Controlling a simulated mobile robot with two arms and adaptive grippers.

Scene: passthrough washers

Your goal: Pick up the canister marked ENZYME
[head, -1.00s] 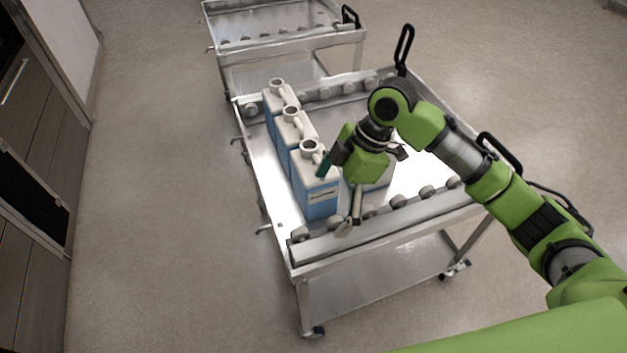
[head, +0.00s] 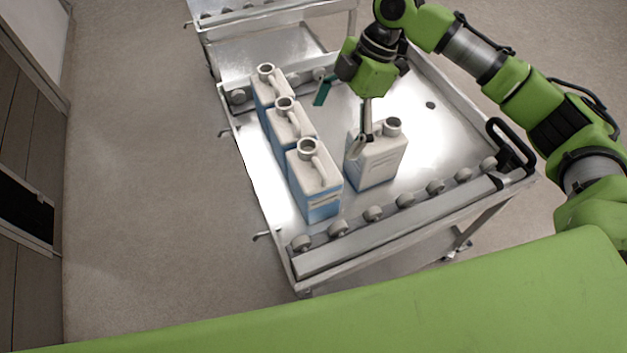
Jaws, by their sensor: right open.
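Several white-and-blue canisters stand upright on a steel cart (head: 430,135). Three are in a row at its left side: a front one (head: 315,185), a middle one (head: 290,128) and a back one (head: 270,88). A separate canister (head: 378,162) stands to the right of the front one. No label can be read, so I cannot tell which is marked ENZYME. My right gripper (head: 342,118) is open and empty, with its fingers pointing down. One fingertip overlaps the separate canister's upper left in the picture; I cannot tell if they touch. My left gripper is out of view.
Rollers line the cart's front edge (head: 405,202), and a black handle (head: 510,145) rises at its right corner. The cart's right part is bare. A second cart (head: 262,72) stands behind. Dark cabinets (head: 28,200) are at the far left, with open floor between.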

